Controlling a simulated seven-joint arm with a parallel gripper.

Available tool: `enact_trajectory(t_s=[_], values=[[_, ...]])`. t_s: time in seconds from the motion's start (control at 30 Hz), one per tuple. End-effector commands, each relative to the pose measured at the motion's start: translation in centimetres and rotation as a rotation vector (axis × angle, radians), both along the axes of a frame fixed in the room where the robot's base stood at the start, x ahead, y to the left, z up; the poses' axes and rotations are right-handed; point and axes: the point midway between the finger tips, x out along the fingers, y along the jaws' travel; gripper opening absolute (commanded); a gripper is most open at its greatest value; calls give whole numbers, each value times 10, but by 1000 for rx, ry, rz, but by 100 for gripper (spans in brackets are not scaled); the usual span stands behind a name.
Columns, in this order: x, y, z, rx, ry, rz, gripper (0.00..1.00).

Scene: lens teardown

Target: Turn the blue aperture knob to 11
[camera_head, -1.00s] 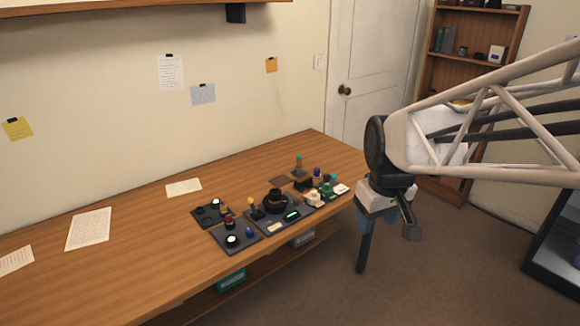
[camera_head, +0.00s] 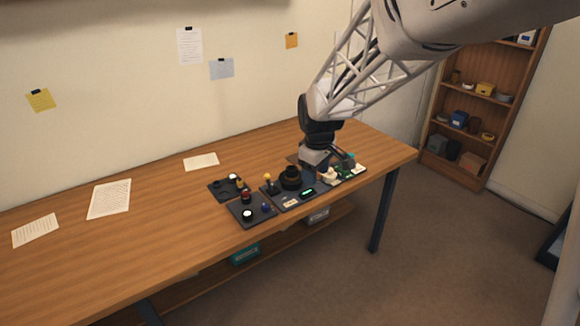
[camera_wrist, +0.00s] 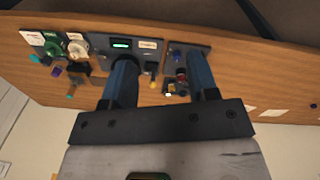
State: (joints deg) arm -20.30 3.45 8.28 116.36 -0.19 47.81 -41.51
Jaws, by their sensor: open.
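A small blue knob (camera_head: 265,207) sits on the front-left dark panel (camera_head: 241,217), beside a round white light. What looks like the same knob shows in the wrist view (camera_wrist: 178,56), between my fingers. Its markings are too small to read. My gripper (camera_head: 318,166) hangs over the right part of the panel group, to the right of the blue knob and apart from it. In the wrist view my gripper (camera_wrist: 160,65) has its two fingers wide apart with nothing held. Its fingertips are partly hidden in the head view.
A black round dial (camera_head: 290,177) and a green display (camera_head: 307,191) stand between the blue knob and my gripper. A yellow-topped stick (camera_head: 267,177) and a red button (camera_head: 246,195) stand near the knob. The wooden table (camera_head: 140,235) is clear to the left except for papers.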

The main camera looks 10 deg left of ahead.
Motion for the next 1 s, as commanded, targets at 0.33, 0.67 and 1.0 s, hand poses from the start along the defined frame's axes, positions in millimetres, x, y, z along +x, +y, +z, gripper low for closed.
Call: enact_trajectory(t_s=[0.33,0.67,1.0], values=[[45,76,-58,-19,29,220,54],[72,144,-116,-34,54,413,54],[80,170,-141,-39,61,491,54]])
